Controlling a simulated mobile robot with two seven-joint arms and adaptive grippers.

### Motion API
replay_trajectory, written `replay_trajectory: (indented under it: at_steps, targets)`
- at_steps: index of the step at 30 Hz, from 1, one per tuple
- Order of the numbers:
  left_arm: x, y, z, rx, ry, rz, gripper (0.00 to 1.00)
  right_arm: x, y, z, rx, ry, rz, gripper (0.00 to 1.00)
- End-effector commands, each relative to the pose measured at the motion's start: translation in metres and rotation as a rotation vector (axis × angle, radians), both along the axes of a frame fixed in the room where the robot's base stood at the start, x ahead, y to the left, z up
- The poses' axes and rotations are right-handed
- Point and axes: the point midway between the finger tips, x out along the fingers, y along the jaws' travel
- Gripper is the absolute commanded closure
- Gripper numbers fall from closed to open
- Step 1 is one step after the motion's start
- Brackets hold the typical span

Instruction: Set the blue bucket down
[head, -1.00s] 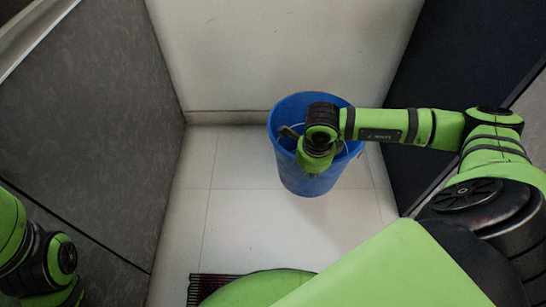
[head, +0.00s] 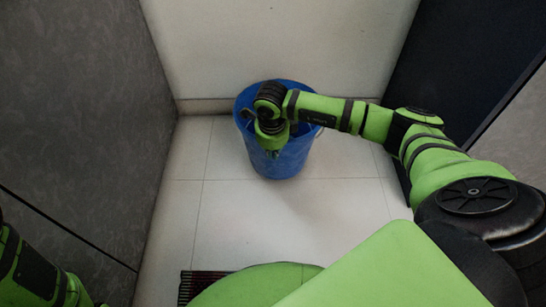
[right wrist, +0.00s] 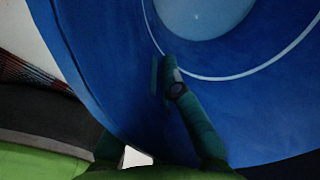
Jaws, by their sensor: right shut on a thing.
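The blue bucket (head: 285,165) is near the middle of the head view, roughly upright with its open top facing up, close to the back wall. My right gripper (head: 272,148) is at the bucket's near rim and shut on it. In the right wrist view the bucket's blue inside (right wrist: 110,60) fills most of the picture, with a thin white arc across it and a green finger against it. The gripper's other finger is mostly hidden. I cannot tell whether the bucket's base touches the floor. My left gripper is out of view; only part of that arm shows at lower left.
A pale tiled floor (head: 225,225) lies clear around the bucket. A grey panel (head: 80,130) stands on the left, a white wall (head: 270,45) behind and a dark panel (head: 455,60) on the right. A dark red striped mat (head: 192,287) lies at the front.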

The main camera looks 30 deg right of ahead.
Motion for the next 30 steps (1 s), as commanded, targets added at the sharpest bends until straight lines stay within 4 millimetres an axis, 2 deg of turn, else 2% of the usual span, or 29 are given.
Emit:
replay_trajectory:
  at_steps: [1,3,15,17,18,26,30]
  targets:
    - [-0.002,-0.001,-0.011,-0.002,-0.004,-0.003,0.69,0.0,0.0,-0.015,0.001,-0.002,0.0,1.0]
    - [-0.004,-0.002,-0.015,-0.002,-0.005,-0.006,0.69,0.001,0.0,-0.022,0.0,-0.004,0.0,1.0]
    - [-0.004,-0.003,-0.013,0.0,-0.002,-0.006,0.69,0.001,0.0,-0.025,0.0,-0.004,0.0,1.0]
    - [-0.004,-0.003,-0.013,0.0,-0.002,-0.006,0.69,0.0,0.0,-0.025,0.001,-0.001,0.0,0.73]
    - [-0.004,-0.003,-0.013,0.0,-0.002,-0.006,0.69,0.0,0.0,-0.025,0.001,-0.001,0.0,0.69]
    - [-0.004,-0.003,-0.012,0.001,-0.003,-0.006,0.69,0.0,0.0,-0.025,0.0,0.0,0.0,0.69]
    - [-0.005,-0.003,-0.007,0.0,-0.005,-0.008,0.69,0.0,0.0,-0.016,0.001,-0.001,0.0,0.69]
